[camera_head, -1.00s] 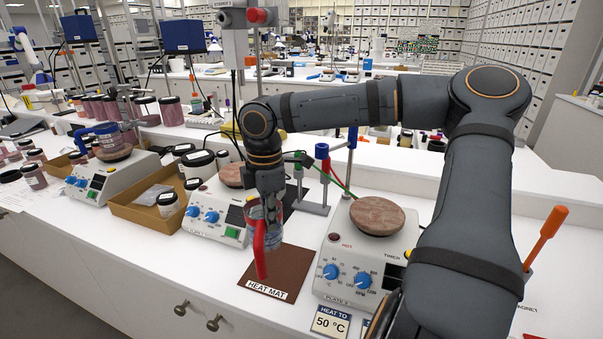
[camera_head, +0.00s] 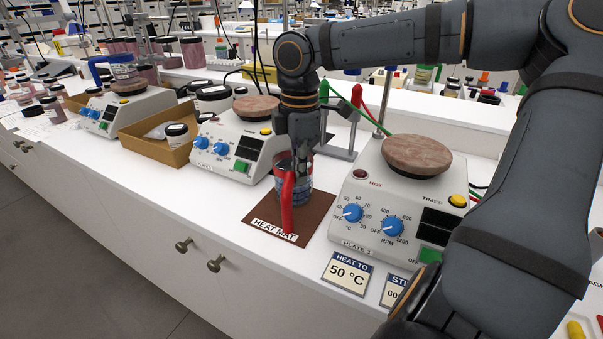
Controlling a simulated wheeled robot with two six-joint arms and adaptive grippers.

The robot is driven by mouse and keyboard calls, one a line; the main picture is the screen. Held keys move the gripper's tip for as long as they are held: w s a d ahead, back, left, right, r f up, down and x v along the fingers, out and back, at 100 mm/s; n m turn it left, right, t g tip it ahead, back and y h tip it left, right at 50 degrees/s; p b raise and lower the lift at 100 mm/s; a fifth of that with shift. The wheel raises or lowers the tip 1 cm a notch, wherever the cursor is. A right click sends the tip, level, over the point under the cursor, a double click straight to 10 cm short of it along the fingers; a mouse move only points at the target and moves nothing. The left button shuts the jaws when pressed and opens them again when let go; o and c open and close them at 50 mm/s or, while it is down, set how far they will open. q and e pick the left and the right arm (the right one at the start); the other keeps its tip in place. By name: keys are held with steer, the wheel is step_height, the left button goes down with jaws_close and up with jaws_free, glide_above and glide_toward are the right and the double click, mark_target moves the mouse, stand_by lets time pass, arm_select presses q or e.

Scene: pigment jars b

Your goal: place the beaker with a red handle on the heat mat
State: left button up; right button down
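The beaker with a red handle (camera_head: 287,201) is clear with a bluish tint, and its long red handle faces me. It is upright over the back and middle of the brown heat mat (camera_head: 318,220), which is labelled "HEAT MAT". I cannot tell whether its base touches the mat. My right gripper (camera_head: 301,162) points down at the beaker's rim and appears shut on it; its fingertips are partly hidden. My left gripper is out of view.
Plate 3 (camera_head: 372,203), a hot plate with a round brown top, stands close right of the mat. Another hot plate (camera_head: 226,150) stands behind left. A "HEAT TO 50 °C" card (camera_head: 346,273) lies at front right. A stand (camera_head: 338,152) is behind the beaker.

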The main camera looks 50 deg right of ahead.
steer(key=shift+a+r, duration=0.1)
steer(key=shift+r, duration=0.05)
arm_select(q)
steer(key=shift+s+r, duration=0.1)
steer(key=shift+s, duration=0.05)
arm_select(e)
steer(key=c, duration=1.5)
jaws_free()
step_height(320, 180, up, 7)
steer(key=p, duration=0.3)
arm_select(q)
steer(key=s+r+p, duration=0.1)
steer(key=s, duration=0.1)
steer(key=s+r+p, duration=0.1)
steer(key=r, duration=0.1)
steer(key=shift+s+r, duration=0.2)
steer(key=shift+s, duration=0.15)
arm_select(e)
step_height(320, 180, up, 5)
steer(key=shift+f, duration=0.1)
